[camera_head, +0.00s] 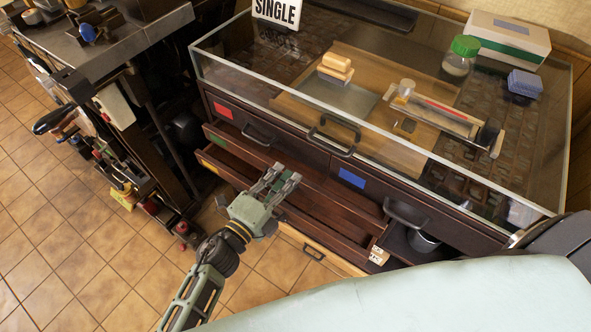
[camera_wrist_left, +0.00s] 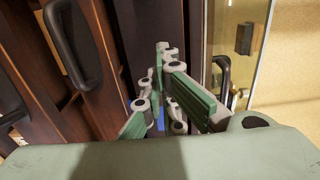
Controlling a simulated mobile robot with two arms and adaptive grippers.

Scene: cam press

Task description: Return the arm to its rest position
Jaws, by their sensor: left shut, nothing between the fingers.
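My left arm (camera_head: 205,285) reaches in from the lower left of the head view. Its left gripper (camera_head: 287,178) is shut and empty, in front of the dark wooden drawer cabinet and over the pulled-out drawers on its left side. In the left wrist view, the green-padded fingers (camera_wrist_left: 165,100) show with nothing held, and a dark drawer front with a black handle (camera_wrist_left: 75,45) is at the left. My right gripper is not in view.
The cabinet has red (camera_head: 223,111), green (camera_head: 216,140), yellow (camera_head: 208,166) and blue (camera_head: 352,178) labels. A glass case (camera_head: 330,137) tops it. A metal cup (camera_head: 423,242) sits in the lower right opening. A cluttered machine (camera_head: 110,110) stands left; tiled floor (camera_head: 60,250) is clear.

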